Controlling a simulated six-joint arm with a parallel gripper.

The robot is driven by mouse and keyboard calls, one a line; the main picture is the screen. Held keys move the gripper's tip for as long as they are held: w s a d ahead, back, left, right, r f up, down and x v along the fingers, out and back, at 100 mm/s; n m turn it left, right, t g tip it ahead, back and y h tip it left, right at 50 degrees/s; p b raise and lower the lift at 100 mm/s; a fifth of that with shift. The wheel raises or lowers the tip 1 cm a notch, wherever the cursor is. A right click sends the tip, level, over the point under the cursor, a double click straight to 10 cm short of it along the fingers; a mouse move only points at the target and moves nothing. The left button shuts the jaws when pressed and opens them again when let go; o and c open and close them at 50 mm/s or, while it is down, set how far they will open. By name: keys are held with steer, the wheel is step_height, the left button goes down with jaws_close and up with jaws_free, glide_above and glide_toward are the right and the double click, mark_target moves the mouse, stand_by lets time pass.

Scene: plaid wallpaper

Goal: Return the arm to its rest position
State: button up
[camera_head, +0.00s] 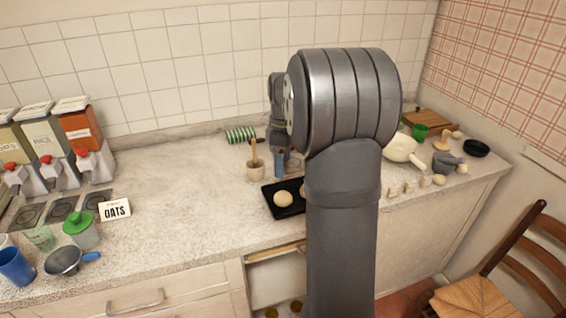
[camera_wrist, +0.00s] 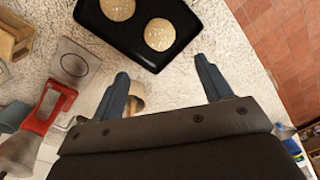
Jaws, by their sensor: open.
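My gripper (camera_head: 281,160) is over the counter near the middle, partly hidden behind my own large grey arm. In the wrist view its two blue-grey fingers (camera_wrist: 165,78) are spread apart with nothing held between them. A black tray (camera_wrist: 112,42) with two round, pale, speckled buns (camera_wrist: 117,9) (camera_wrist: 159,34) lies on the counter beyond the fingertips. In the head view the tray (camera_head: 283,213) is partly covered by my arm.
Dispensers (camera_head: 85,133), an OATS card (camera_head: 115,209) and cups stand at left. A drawer (camera_head: 275,252) is open below. The counter between card and tray is clear. A chair (camera_head: 500,270) stands right.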

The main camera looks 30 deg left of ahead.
mark_target(282, 194)
steer(key=shift+s+f, duration=0.15)
steer(key=shift+f, duration=2.05)
steer(key=shift+s+f, duration=0.15)
steer(key=shift+f, duration=2.05)
steer(key=shift+f, duration=0.1)
